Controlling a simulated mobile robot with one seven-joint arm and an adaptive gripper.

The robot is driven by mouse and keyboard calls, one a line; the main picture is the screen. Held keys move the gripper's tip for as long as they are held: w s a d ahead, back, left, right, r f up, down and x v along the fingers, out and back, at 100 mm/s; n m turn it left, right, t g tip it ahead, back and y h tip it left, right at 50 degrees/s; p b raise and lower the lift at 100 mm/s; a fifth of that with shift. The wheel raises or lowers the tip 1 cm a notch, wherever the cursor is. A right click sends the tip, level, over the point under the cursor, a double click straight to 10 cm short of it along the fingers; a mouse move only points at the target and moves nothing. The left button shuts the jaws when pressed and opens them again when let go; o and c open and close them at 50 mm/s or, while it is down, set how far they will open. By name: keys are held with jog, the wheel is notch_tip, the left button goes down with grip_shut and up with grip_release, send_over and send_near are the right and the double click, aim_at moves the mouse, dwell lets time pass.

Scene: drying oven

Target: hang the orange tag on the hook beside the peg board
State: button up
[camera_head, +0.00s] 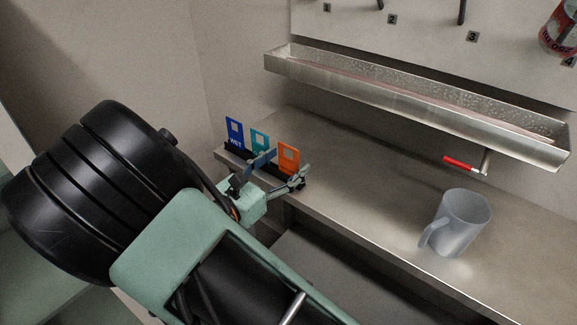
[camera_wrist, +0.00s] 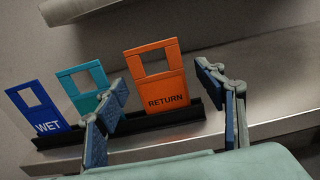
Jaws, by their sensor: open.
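The orange tag (camera_wrist: 158,82), marked "RETURN" and with a square window near its top, stands in a black holder (camera_wrist: 180,113) on the metal shelf. It also shows in the head view (camera_head: 288,157), partly behind my gripper. My gripper (camera_head: 283,170) is open, and its blue-padded fingers show in the wrist view (camera_wrist: 170,105) on either side of the orange tag, apart from it. The peg board (camera_head: 420,30) is at the upper right of the head view, its lower part showing with numbered labels. I cannot tell which hook is the one beside it.
A blue "WET" tag (camera_head: 235,132) and a teal tag (camera_head: 259,140) stand left of the orange one. A metal trough (camera_head: 400,95) runs below the board. A red-handled tool (camera_head: 461,163) and a grey jug (camera_head: 466,222) are to the right. Bare shelf lies between.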

jog(key=shift+c, duration=0.5)
jog(key=c, duration=0.7)
jog(key=shift+c, duration=0.2)
